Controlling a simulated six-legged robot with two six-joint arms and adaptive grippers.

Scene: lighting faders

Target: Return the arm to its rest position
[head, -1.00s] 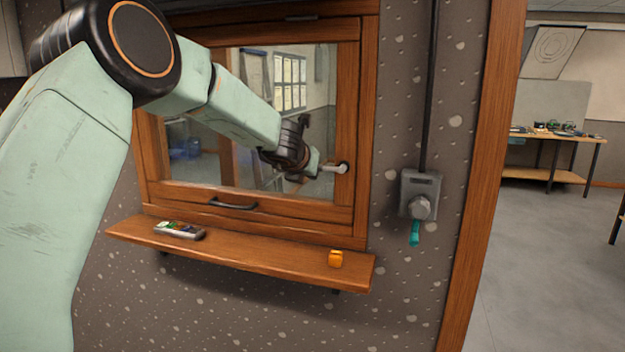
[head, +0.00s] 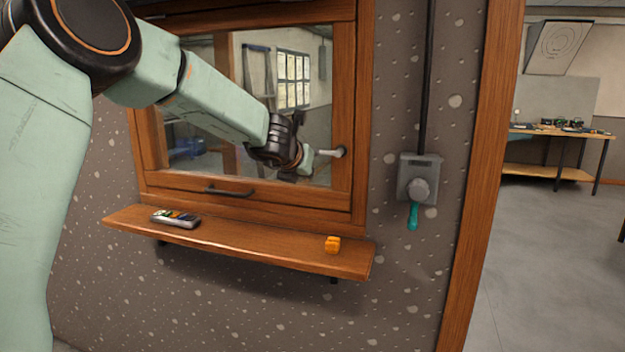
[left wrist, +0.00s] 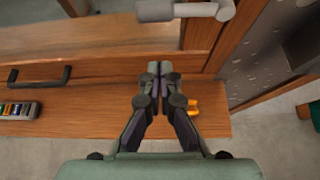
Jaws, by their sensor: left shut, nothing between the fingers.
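My left arm comes in from the left in the head view and reaches across in front of the window (head: 225,193). Its gripper end is near the window's lever handle (head: 331,153) and mostly hidden behind the wrist. In the left wrist view, my left gripper (left wrist: 160,70) is shut with its fingertips together and nothing between them. Its fingers point toward the wooden window frame above the shelf. The lever handle (left wrist: 185,11) shows just beyond the tips, apart from them in the picture. My right gripper is not in view.
The wooden shelf (head: 270,249) below the window holds a small fader box (head: 175,219) at left and an orange object (head: 332,244) at right. A grey switch box (head: 419,170) with a teal lever (head: 412,216) is on the wall. A far workbench (head: 560,132) stands beyond the doorway.

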